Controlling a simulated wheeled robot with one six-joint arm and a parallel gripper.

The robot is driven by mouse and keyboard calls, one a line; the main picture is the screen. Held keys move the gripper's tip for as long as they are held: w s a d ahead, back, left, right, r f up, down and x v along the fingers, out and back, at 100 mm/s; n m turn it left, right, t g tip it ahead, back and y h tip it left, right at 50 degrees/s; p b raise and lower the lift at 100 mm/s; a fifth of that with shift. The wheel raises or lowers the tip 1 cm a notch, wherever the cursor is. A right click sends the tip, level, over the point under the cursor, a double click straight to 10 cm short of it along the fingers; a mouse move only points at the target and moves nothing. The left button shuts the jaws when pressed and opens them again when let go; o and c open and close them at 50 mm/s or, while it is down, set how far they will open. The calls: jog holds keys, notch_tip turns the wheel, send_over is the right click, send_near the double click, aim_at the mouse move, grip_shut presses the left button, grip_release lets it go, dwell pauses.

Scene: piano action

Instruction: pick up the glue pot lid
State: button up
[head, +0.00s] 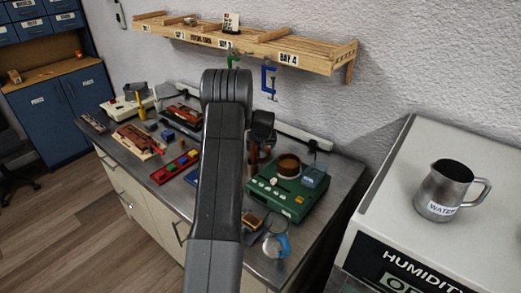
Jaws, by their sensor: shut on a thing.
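The glue pot (288,168) stands on a green box-shaped unit (286,200) on the bench. Its round top shows brown, and I cannot tell glue from a lid there. The end of my arm, with my gripper (261,139), is left of and behind the pot, over the back of the bench. The gripper is small, dark and partly covered by my arm. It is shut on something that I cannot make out. A brown upright shape (254,158) shows just below it. I cannot pick out the lid for certain.
A clear round item with blue (276,246) lies near the front edge. Tools and trays fill the bench's left. A wooden shelf (250,45) hangs above. A steel jug (450,190) stands on the humidity cabinet (415,240).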

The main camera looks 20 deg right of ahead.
notch_tip(320, 180, up, 12)
jog(key=f+b, duration=0.1)
jog(key=b, duration=0.2)
jog(key=s+d+b, duration=0.1)
jog(key=s, duration=0.4)
jog(key=s+d+b, duration=0.1)
jog(key=s+b, duration=0.1)
jog(key=s, duration=0.3)
jog(key=s+d+b, duration=0.1)
jog(key=s, duration=0.5)
jog(key=shift+d, duration=0.15)
jog(key=shift+s+d+r, duration=0.15)
jog(key=shift+s, duration=0.55)
jog(key=shift+s+r+p, duration=0.25)
jog(key=shift+r+p, duration=0.1)
jog(key=shift+r, duration=0.15)
notch_tip(320, 180, up, 4)
jog(key=p, duration=0.6)
jog(key=shift+s+f+b, duration=0.25)
jog(key=shift+f+b, duration=0.65)
jog(key=shift+f, duration=0.5)
jog(key=shift+s+f+b, duration=0.2)
jog(key=shift+f+b, duration=0.65)
jog(key=shift+f, duration=0.5)
jog(key=shift+f+b, duration=0.45)
jog(key=shift+f, duration=0.05)
jog(key=shift+b, duration=0.4)
